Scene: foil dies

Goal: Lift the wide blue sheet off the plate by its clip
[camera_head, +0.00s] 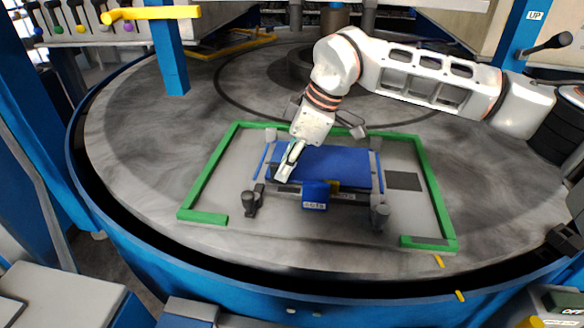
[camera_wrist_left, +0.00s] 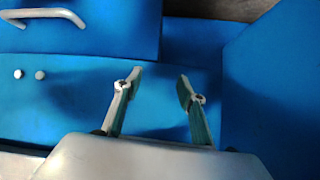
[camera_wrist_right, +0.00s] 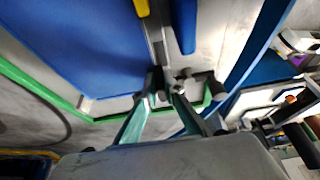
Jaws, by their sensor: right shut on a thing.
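The wide blue sheet (camera_head: 335,165) lies flat over the grey plate (camera_head: 222,185) on the round table. It fills much of the right wrist view (camera_wrist_right: 85,45). A grey bar-like clip (camera_wrist_right: 157,40) runs along the sheet's front edge. My right gripper (camera_head: 284,172) reaches down over the sheet's front left corner. Its fingers are shut on the clip's end (camera_wrist_right: 165,85); the fingertips partly hide the contact. My left gripper (camera_wrist_left: 155,80) is open and empty above blue surfaces. It does not show in the head view.
Dark posts (camera_head: 251,201) (camera_head: 380,214) stand at the front corners. Green edging (camera_head: 205,178) surrounds the plate.

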